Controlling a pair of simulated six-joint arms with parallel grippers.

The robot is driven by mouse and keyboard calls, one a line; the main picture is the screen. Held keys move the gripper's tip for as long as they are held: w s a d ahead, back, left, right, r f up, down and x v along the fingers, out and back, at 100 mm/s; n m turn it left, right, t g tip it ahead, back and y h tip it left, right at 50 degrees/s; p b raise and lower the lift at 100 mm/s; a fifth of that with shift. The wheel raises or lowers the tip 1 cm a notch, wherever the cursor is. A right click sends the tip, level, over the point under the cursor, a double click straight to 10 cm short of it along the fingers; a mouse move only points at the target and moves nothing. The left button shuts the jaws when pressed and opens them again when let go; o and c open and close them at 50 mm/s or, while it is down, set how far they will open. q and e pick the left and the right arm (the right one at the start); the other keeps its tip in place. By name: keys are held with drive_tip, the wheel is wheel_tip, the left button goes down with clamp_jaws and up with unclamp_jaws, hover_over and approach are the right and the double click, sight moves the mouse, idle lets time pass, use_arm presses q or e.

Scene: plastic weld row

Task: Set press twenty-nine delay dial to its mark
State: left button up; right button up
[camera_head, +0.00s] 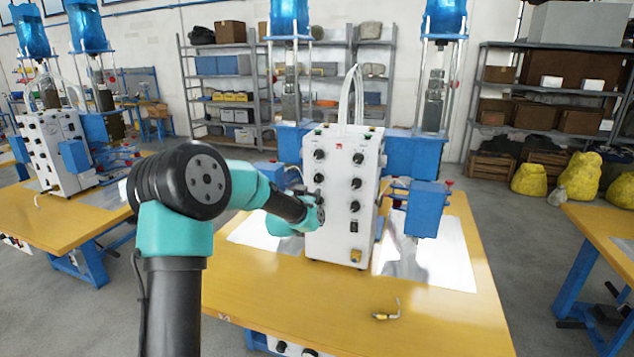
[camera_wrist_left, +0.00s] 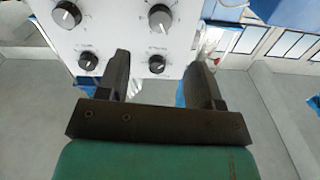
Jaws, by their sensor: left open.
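The white control box (camera_head: 340,232) of the press stands on the yellow bench, with black dials in two columns on its front. One dial of the right column (camera_head: 356,183) is clear of my arm. My left gripper (camera_head: 316,203) is at the box's left dial column, partly hidden by its own wrist. In the left wrist view it is open (camera_wrist_left: 160,72), its dark fingers apart in front of the white panel. A black dial (camera_wrist_left: 157,64) shows between the fingers, with no clear contact. The dial labels and marks are too small to read.
Blue press parts (camera_head: 427,208) stand beside the box at right. A small yellow-handled tool (camera_head: 386,315) lies on the yellow bench (camera_head: 440,320), whose front is mostly clear. White hoses (camera_head: 352,95) rise behind the box. Another press bench is at left; shelves (camera_head: 220,95) line the back.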

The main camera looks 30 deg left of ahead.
sight(318, 179)
use_arm(q)
drive_tip(key=x, duration=1)
drive_tip(key=shift+c, duration=0.4)
drive_tip(key=c, duration=0.8)
drive_tip(key=shift+c, duration=0.2)
